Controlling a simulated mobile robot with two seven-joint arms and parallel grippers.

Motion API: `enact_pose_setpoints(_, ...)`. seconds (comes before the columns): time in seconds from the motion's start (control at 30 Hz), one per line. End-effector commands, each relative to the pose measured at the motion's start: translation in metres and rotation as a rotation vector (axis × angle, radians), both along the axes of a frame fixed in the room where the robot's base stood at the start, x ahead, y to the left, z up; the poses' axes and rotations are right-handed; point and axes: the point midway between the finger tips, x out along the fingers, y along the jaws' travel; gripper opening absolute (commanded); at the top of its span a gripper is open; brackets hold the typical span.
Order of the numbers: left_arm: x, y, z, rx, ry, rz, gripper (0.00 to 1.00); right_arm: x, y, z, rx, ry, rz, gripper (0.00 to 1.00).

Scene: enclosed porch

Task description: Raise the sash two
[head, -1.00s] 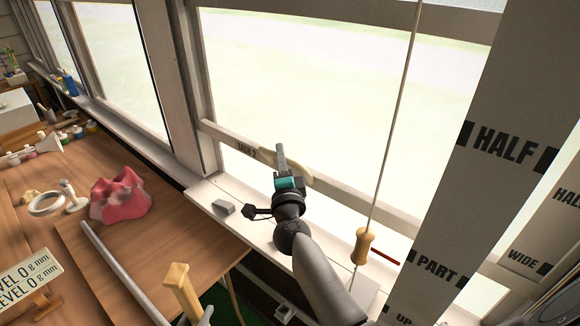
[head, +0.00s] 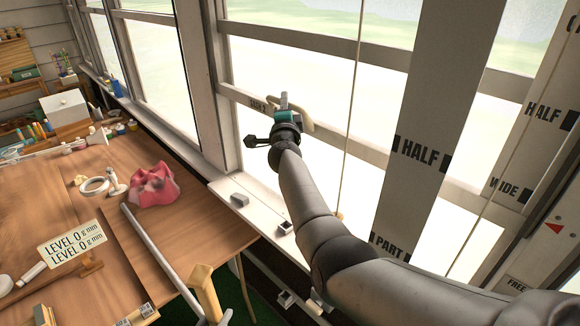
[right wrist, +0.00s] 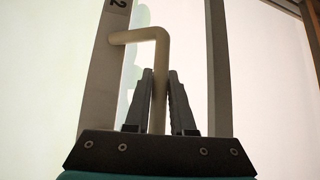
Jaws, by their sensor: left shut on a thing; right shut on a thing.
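Sash two (head: 352,145) is the pale window frame whose lower rail carries a label ending in 2. Its rail stands clear above the sill, meeting the marked post a little below HALF. My right gripper (head: 284,100) is shut on the cream handle (head: 304,122) of that rail. In the right wrist view the two fingers (right wrist: 159,88) close around the upright part of the bent handle (right wrist: 158,55). At the bottom edge, a small grey part that seems to be my left gripper (head: 222,317) is beside a pale wooden piece (head: 205,288); most of it is cut off.
The post (head: 428,110) reads HALF and PART. A cord (head: 352,90) hangs before the sash. A small grey block (head: 239,200) lies on the white sill (head: 265,222). The wooden bench (head: 190,232) at left holds a pink lump (head: 153,187), a metal bar and a LEVEL sign (head: 72,243).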

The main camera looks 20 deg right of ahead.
Motion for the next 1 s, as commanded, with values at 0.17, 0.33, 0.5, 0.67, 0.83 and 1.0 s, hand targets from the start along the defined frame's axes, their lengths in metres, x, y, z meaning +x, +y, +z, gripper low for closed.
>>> enact_pose_setpoints(0.17, 0.0003, -0.0001, 0.0072, -0.001, -0.001, 0.000, 0.00, 0.0052, 0.0024, 0.0152, -0.002, -0.007, 0.003, 0.00)
enact_pose_setpoints(0.33, 0.0003, -0.0001, 0.0078, -0.001, -0.001, 0.000, 0.00, 0.0063, 0.0021, 0.0172, -0.001, -0.008, 0.002, 0.00)
enact_pose_setpoints(0.5, 0.0003, -0.0001, 0.0075, -0.001, -0.001, 0.000, 0.00, 0.0063, 0.0019, 0.0172, -0.002, -0.009, 0.002, 0.00)
enact_pose_setpoints(0.67, 0.0002, -0.0001, 0.0074, -0.001, -0.001, 0.000, 0.00, 0.0063, 0.0017, 0.0175, -0.002, -0.009, 0.002, 0.29)
enact_pose_setpoints(0.83, 0.0002, -0.0001, 0.0074, -0.001, -0.001, 0.000, 0.00, 0.0061, 0.0012, 0.0159, 0.000, -0.006, 0.001, 0.48)
enact_pose_setpoints(1.0, 0.0002, -0.0001, 0.0074, -0.001, -0.001, 0.000, 0.00, 0.0057, 0.0002, 0.0143, 0.001, -0.004, 0.000, 0.52)
